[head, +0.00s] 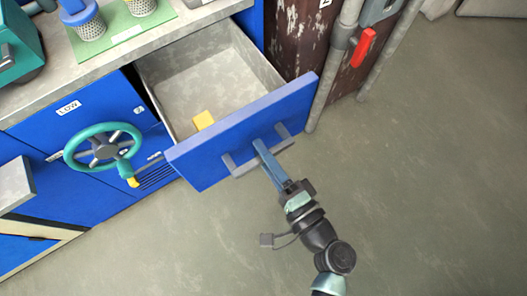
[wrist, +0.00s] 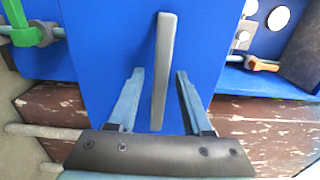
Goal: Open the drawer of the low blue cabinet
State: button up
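The drawer (head: 215,75) of the low blue cabinet (head: 90,120) stands pulled well out, its grey inside showing. A yellow block (head: 203,120) lies in it near the front. The blue drawer front (head: 215,150) carries a grey bar handle (head: 243,170). My gripper (head: 259,146) is at this handle. In the wrist view, the handle (wrist: 162,60) stands between the two blue fingers. The fingers are apart, with a visible gap on each side of the handle, so my gripper looks open around it.
A teal handwheel (head: 104,147) is on the cabinet face left of the drawer. Grey pipes (head: 335,60) with a red lever (head: 365,48) stand right of the drawer. A green tray (head: 120,32) with cups sits on the countertop. The floor (head: 430,170) at right is clear.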

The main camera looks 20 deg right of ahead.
dwell(0.4)
jog(key=p+v, duration=0.2)
jog(key=v, duration=1.1)
